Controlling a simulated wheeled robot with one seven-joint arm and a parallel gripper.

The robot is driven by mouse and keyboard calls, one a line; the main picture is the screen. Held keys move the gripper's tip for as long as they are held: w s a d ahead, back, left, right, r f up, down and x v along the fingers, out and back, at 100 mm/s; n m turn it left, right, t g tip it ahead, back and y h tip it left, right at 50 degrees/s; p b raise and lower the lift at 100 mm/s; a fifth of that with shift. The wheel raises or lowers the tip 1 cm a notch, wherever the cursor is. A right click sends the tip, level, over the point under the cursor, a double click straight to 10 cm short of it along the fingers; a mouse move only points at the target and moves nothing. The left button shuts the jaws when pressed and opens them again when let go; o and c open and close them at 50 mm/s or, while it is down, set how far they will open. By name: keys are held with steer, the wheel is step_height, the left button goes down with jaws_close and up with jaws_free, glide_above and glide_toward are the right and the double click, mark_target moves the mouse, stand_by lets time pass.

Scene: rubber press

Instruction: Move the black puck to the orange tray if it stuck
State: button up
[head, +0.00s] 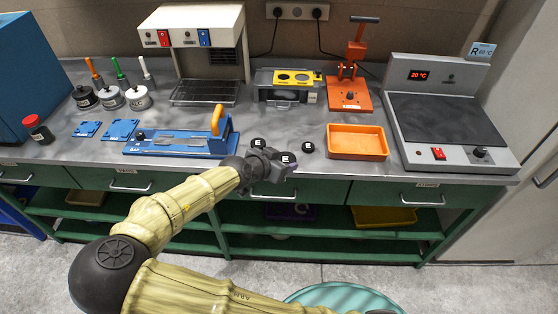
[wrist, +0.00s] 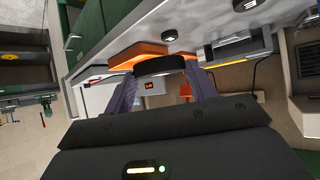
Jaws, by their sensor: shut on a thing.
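My gripper (head: 284,164) is shut on a black puck (head: 287,157) marked with a white E, at the front edge of the counter. In the wrist view the held puck (wrist: 160,65) shows as a dark disc between the two fingers. Two more black pucks marked E, one on the left (head: 258,143) and one on the right (head: 307,147), lie on the counter just behind my gripper. The orange tray (head: 357,154) sits on the counter to the right of my gripper and looks empty. Part of it also shows in the wrist view (wrist: 137,50).
A blue fixture with a yellow handle (head: 185,142) lies left of my gripper. A hot plate (head: 440,130) stands right of the tray. An orange press (head: 350,92) and a grey-yellow device (head: 287,87) stand behind. Green drawers are below the counter edge.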

steer(key=shift+w+d+f, duration=0.1)
steer(key=shift+d+f, duration=0.55)
steer(key=shift+f, duration=0.1)
steer(key=shift+s+d+f+n+y, duration=0.2)
steer(key=shift+s+f+n+y, duration=0.05)
steer(key=shift+n+y, duration=0.05)
steer(key=s+d+f+n+y, duration=0.1)
steer(key=d+f+n+y, duration=0.1)
steer(key=d+f, duration=0.3)
steer(key=s+d+f+n+t+y, duration=0.1)
steer(key=d+f+n+y, duration=0.1)
steer(key=d+f, duration=0.3)
steer(key=d+f+n+t+y, duration=0.1)
steer(key=d+f, duration=0.3)
steer(key=f, duration=0.4)
steer(key=shift+s+d+f+n+y, duration=0.2)
steer(key=shift+s+d+n+y, duration=0.2)
steer(key=shift+n, duration=0.3)
steer(key=shift+w+a, duration=0.1)
steer(key=shift+a, duration=0.05)
